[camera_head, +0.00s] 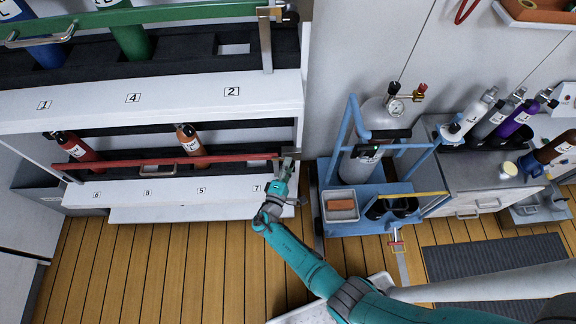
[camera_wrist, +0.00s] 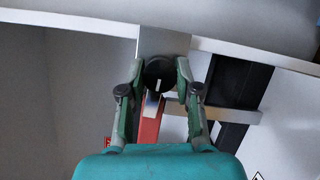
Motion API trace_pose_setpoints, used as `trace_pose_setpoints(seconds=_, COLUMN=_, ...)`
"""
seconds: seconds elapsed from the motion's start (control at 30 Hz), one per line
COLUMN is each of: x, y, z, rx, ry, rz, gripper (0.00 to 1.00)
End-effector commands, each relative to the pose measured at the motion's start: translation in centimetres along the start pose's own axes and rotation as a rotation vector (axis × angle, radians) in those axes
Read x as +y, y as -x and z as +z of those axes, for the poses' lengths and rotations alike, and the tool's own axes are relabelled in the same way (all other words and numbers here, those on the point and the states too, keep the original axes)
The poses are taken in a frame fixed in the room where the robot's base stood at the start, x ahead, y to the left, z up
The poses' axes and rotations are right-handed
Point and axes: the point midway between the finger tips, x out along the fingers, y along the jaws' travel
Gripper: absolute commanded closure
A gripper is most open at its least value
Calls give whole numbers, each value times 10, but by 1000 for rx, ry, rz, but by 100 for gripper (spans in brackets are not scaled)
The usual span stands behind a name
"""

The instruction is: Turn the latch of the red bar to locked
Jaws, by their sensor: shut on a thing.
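The red bar (camera_head: 170,161) runs across the front of the lower shelf in the head view. Its end shows in the wrist view (camera_wrist: 149,130), below the latch. The latch is a round black knob (camera_wrist: 160,74) with a white mark that points almost straight down in the wrist view. My gripper (camera_wrist: 160,82) is shut on the latch knob, one finger on each side. In the head view my gripper (camera_head: 286,164) is at the right end of the bar and partly hides the latch there.
An orange cylinder (camera_head: 190,142) and a red cylinder (camera_head: 76,148) stand behind the red bar. A green bar (camera_head: 180,13) crosses the upper shelf. A blue cart (camera_head: 372,208) with a grey cylinder stands close right of my gripper. The wooden floor in front is mostly clear.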

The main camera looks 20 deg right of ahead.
Motion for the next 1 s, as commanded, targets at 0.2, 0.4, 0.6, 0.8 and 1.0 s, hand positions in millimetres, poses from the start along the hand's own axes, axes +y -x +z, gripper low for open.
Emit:
trace_pose_setpoints(seconds=0.2, x=-2, y=1, z=0, rx=-1, ry=56, rz=19, gripper=100)
trace_pose_setpoints(seconds=0.4, x=-2, y=0, z=0, rx=-1, ry=72, rz=26, gripper=100)
trace_pose_setpoints(seconds=0.6, x=-2, y=0, z=0, rx=-1, ry=72, rz=26, gripper=100)
trace_pose_setpoints(seconds=0.8, x=-2, y=0, z=0, rx=-1, ry=72, rz=26, gripper=45)
trace_pose_setpoints(seconds=1.0, x=-1, y=0, z=0, rx=-2, ry=70, rz=26, gripper=42)
